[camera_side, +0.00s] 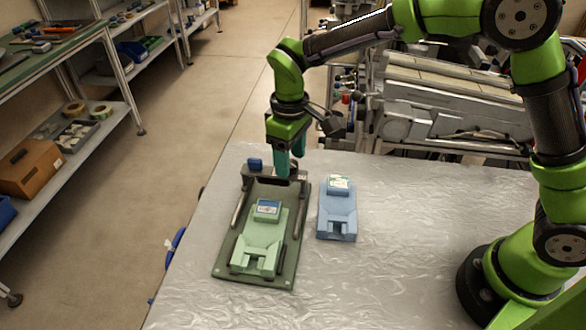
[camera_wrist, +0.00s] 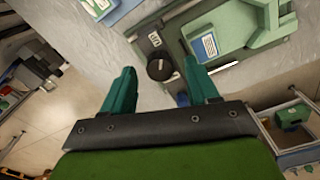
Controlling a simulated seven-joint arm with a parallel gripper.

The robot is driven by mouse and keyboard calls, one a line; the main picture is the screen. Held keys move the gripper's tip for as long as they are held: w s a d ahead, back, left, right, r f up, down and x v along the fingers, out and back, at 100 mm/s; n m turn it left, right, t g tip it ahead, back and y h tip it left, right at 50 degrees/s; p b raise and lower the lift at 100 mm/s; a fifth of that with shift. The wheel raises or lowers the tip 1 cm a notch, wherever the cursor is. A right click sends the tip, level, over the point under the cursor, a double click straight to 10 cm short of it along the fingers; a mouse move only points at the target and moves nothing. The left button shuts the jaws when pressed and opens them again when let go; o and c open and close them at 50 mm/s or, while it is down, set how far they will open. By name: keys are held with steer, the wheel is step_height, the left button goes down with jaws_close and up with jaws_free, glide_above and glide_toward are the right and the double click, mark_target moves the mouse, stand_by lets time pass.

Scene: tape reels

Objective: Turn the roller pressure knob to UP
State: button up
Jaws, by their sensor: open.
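My gripper (camera_wrist: 159,64) is open with teal fingers, one on each side of the knob in that view; contact cannot be told. In the side view my gripper (camera_side: 288,162) points down over the far end of a dark green base plate (camera_side: 226,262) and mostly hides the knob. A pale green block (camera_side: 262,240) with a blue-and-white label lies on the plate, and also shows in the wrist view (camera_wrist: 238,32).
A blue block (camera_side: 337,212) lies right of the plate. A small blue part (camera_side: 255,164) stands at the plate's far left corner. Metal rods run along the plate's sides. The silvery table (camera_side: 400,270) is clear to the right. Shelves (camera_side: 100,130) stand at left, machinery behind.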

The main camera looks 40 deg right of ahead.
mark_target(291, 163)
step_height(291, 163, up, 16)
stand_by(0.3)
steer(key=shift+w, duration=0.1)
steer(key=s+d+f+m+t+y, duration=0.1)
steer(key=s+d+m+t, duration=0.2)
steer(key=s+d, duration=0.4)
steer(key=s+d+f+m+t+y, duration=0.1)
steer(key=s+d+m+t, duration=0.3)
steer(key=s, duration=0.8)
steer(key=d+m, duration=0.2)
steer(key=d, duration=0.1)
steer(key=shift+s+d+f, duration=0.15)
steer(key=shift+s+d, duration=0.05)
steer(key=shift+d, duration=0.1)
